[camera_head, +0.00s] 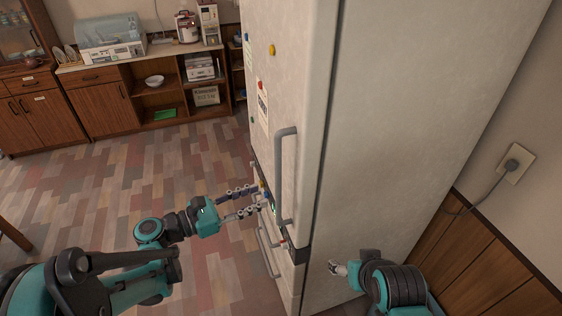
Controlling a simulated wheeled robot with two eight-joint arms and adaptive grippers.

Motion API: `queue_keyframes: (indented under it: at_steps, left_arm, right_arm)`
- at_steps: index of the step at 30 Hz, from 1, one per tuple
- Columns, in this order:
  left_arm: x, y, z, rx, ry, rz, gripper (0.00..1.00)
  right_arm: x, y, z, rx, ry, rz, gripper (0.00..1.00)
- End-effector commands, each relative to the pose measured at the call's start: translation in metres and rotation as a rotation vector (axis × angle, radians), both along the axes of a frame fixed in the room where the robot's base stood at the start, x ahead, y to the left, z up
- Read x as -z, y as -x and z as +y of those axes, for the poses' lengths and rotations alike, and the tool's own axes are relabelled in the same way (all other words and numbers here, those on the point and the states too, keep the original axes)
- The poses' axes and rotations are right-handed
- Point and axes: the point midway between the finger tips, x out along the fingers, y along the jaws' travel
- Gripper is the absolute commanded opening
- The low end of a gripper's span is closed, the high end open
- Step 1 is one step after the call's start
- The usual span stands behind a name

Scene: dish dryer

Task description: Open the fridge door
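The fridge (400,110) is a tall pale cabinet that fills the middle and right of the view. Its upper door has a long vertical grey handle (284,178) near the right edge of the front, and the door looks shut. A lower handle (267,252) sits on the drawer below. My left gripper (259,200) is open, its two dark fingers apart and pointing at the fridge front, left of the upper handle's lower end. It appears empty. My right gripper (334,267) is beside the fridge's right side, low down; its fingers are too small to read.
Magnets and papers (262,105) are on the fridge front. A wooden counter (130,62) with a dish dryer (108,40) stands along the back wall. The tiled floor left of the fridge is clear. A plugged-in socket (515,163) is on the right wall.

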Motion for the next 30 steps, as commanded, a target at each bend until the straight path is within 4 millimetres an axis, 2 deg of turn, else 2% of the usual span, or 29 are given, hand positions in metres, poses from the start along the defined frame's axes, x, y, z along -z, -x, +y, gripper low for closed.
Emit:
queue_keyframes:
  at_steps: [5, 12, 18, 29, 30]
  left_arm:
    - [-0.008, -0.005, -0.003, 0.005, 0.078, 0.033, 0.36]
    - [-0.006, -0.024, -0.037, 0.008, 0.076, 0.031, 0.36]
    - [-0.007, -0.036, -0.059, 0.005, 0.074, 0.03, 0.36]
    - [-0.008, -0.04, -0.065, 0.002, 0.073, 0.029, 0.36]
    - [-0.008, -0.04, -0.065, 0.002, 0.073, 0.029, 0.28]
  right_arm:
    - [0.0, 0.0, 0.0, 0.0, 0.0, 0.0, 0.71]
    - [0.008, 0.0, 0.0, 0.0, 0.0, 0.0, 0.71]
    - [0.012, 0.0, 0.0, 0.0, 0.0, 0.0, 0.71]
    - [0.012, 0.0, 0.0, 0.0, 0.0, 0.0, 0.71]
    - [0.012, 0.0, 0.0, 0.0, 0.0, 0.0, 0.71]
